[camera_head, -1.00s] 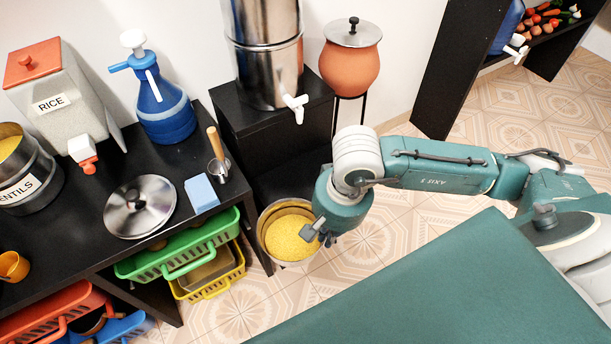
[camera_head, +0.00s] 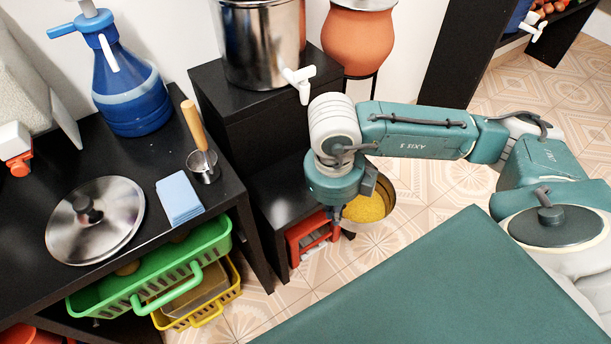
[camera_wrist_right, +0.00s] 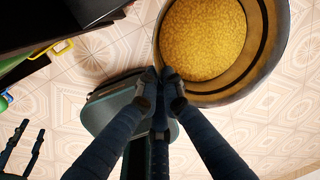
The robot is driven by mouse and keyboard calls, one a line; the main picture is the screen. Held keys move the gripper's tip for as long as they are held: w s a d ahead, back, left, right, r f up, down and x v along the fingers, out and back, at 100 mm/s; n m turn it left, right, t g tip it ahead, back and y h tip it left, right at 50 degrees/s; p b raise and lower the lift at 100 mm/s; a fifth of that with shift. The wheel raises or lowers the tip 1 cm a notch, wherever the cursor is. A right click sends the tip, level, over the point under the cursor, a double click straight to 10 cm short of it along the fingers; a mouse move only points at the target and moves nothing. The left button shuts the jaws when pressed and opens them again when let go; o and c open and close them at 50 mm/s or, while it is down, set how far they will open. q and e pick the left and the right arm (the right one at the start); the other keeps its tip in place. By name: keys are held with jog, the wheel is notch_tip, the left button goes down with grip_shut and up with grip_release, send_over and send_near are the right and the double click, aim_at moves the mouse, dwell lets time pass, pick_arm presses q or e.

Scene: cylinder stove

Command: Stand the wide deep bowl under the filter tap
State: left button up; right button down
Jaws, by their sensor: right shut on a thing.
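My right gripper (camera_head: 345,228) is shut on the rim of a wide, deep, round metal bowl (camera_head: 385,188) with yellow contents. The wrist view shows the fingertips (camera_wrist_right: 163,76) together at the bowl's rim (camera_wrist_right: 262,72). In the head view, my wrist hides the bowl's left part. The bowl is over the floor, right of the low black step. The filter's white tap (camera_head: 301,82) sticks out from the steel filter (camera_head: 258,45), above and left of the bowl. My left gripper (camera_wrist_right: 26,143) shows at the wrist view's lower left, its fingers apart.
The black step (camera_head: 270,185) below the tap has a clear part. A red crate (camera_head: 312,240) sits under it. The counter at left holds a lid (camera_head: 95,220), a blue cloth (camera_head: 179,198) and a ladle (camera_head: 200,150). A clay pot (camera_head: 357,40) stands behind.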

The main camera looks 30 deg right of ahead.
jog(key=w+a+b, duration=0.2)
jog(key=w, duration=1.8)
jog(key=shift+m, duration=0.4)
jog(key=f, duration=0.4)
jog(key=f+b, duration=0.1)
jog(key=f, duration=0.1)
jog(key=shift+s+d+f, duration=0.2)
jog(key=shift+d+f, duration=0.1)
jog(key=shift+w+f, duration=0.25)
jog(key=shift+f, duration=0.1)
pick_arm(q)
jog(key=shift+w+d+r+t, duration=0.2)
jog(key=shift+w+r+t, duration=0.35)
jog(key=shift+r, duration=0.4)
